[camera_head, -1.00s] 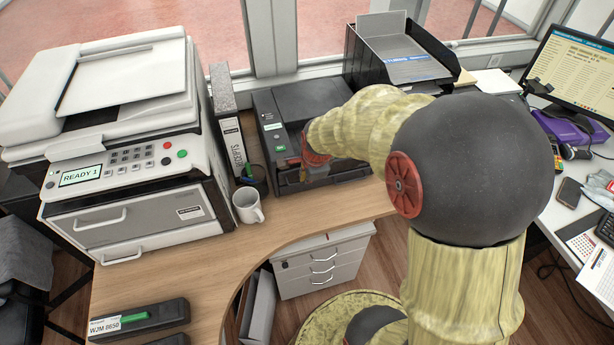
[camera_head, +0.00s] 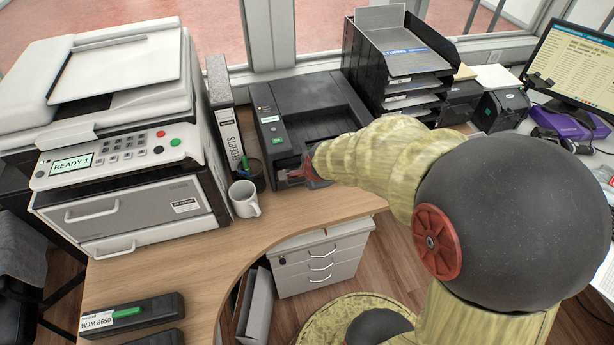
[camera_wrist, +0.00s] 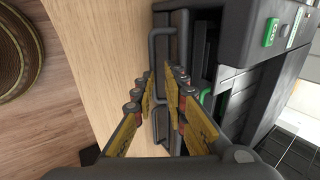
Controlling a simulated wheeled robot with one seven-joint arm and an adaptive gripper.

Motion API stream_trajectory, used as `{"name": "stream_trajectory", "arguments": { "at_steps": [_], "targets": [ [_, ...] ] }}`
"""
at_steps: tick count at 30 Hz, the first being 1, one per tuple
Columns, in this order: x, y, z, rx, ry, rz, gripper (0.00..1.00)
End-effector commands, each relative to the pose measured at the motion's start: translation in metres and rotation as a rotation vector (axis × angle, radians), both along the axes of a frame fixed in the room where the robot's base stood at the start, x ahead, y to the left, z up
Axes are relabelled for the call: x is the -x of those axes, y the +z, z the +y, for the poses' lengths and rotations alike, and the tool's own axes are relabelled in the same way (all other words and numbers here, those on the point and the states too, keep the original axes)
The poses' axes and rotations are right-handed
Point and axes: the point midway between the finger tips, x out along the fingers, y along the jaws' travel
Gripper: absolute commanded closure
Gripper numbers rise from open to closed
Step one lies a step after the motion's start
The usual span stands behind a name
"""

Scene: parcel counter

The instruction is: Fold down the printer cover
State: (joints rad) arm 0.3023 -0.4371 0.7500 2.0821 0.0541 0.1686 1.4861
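The black desktop printer (camera_head: 300,108) stands in the middle of the counter, with a green button on its front. Its front shows at the right of the wrist view (camera_wrist: 250,50). A dark bar handle (camera_wrist: 154,50) runs along the front there; I cannot tell how far the cover is folded. My gripper (camera_head: 312,163) is at the printer's front, with the arm reaching in from the right. In the wrist view its two yellow fingers (camera_wrist: 161,80) are apart, one on each side of the handle. Whether they touch it is unclear.
A white multifunction printer (camera_head: 130,100) stands at left. A receipts binder (camera_head: 228,130), a pen cup (camera_head: 250,176) and a white mug (camera_head: 244,199) stand between the printers. Black paper trays (camera_head: 395,55) are at back right.

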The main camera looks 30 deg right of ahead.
Motion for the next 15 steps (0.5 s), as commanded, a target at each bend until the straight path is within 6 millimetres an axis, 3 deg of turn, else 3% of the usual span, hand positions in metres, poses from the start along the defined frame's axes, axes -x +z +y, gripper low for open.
{"name": "stream_trajectory", "arguments": {
  "at_steps": [15],
  "targets": [
    [0.020, 0.028, 0.006, 0.001, 0.000, -0.002, 0.85]
  ]
}}
